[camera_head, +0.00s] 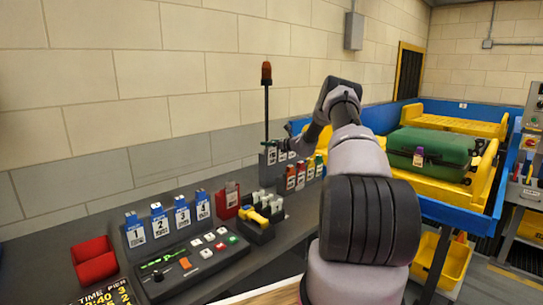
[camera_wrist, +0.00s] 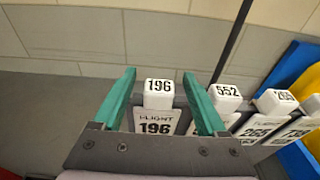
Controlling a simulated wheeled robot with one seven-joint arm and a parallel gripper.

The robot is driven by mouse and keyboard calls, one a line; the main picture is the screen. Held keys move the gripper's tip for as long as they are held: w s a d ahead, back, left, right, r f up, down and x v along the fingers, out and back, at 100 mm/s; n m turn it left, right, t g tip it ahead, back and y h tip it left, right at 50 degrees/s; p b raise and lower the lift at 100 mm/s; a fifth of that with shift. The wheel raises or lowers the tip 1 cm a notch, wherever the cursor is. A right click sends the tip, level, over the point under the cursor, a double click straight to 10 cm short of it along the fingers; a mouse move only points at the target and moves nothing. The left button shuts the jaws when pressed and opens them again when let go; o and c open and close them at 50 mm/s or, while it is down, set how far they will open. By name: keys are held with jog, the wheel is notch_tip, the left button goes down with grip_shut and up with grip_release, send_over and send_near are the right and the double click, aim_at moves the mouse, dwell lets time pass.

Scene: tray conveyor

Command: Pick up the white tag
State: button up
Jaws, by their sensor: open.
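A white tag marked 196 (camera_wrist: 157,98) stands upright between the green fingers of my gripper (camera_wrist: 158,74) in the wrist view. The fingers are open, one on each side of the tag, with a visible gap on both sides. The tag's lower part is hidden behind the gripper body. Other white tags stand in a row to its right, one marked 552 (camera_wrist: 225,97) and one marked 265 (camera_wrist: 272,103). In the head view, my arm reaches toward the far end of the counter, where small white tags (camera_head: 271,156) show beside the gripper.
A red-topped signal pole (camera_head: 266,75) rises behind the tag row. Coloured tags (camera_head: 291,178), a black holder with a yellow scanner (camera_head: 256,217), blue numbered tags (camera_head: 160,223) and a red bin (camera_head: 94,262) line the counter. A green suitcase (camera_head: 430,151) sits in a yellow tray right.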

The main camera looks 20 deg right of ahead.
grip_shut()
jog(key=shift+r, duration=0.15)
